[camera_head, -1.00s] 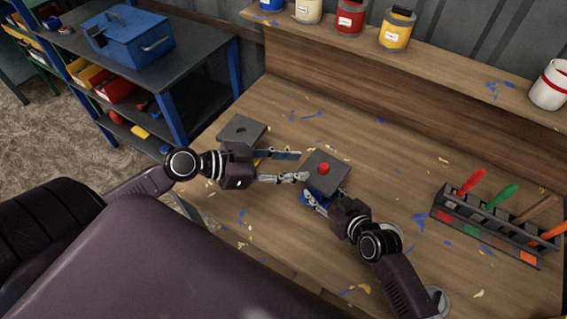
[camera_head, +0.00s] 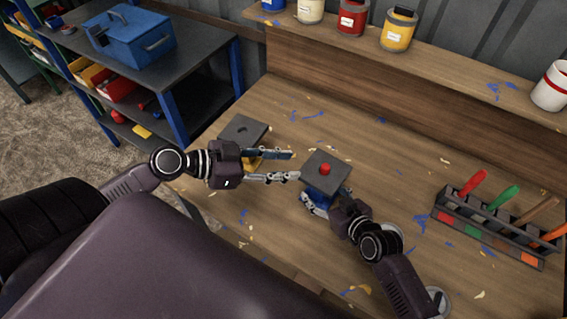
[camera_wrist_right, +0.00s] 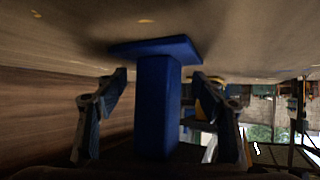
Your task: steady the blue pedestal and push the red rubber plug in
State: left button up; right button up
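The red rubber plug (camera_head: 325,169) stands upright in the grey top plate (camera_head: 339,174) of the blue pedestal, with its head above the plate. The blue pedestal (camera_head: 317,199) stands on the bench; its column also shows in the right wrist view (camera_wrist_right: 157,105). My right gripper (camera_wrist_right: 161,78) is open around the column, one finger on each side, with gaps visible. My left gripper (camera_head: 295,165) is open and empty, left of the plug, its fingertips close to the plate's left edge. Whether a fingertip touches the plate cannot be told.
Another grey plate with a hole (camera_head: 243,130) stands behind my left gripper, with yellow below it. A rack of coloured tools (camera_head: 490,232) is on the right. Paint cans (camera_head: 397,30) line the back shelf. Bench behind the pedestal is clear except for chips.

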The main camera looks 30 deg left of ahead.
jog(key=shift+d, duration=0.1)
jog(key=v, duration=1.2)
jog(key=shift+s, duration=0.1)
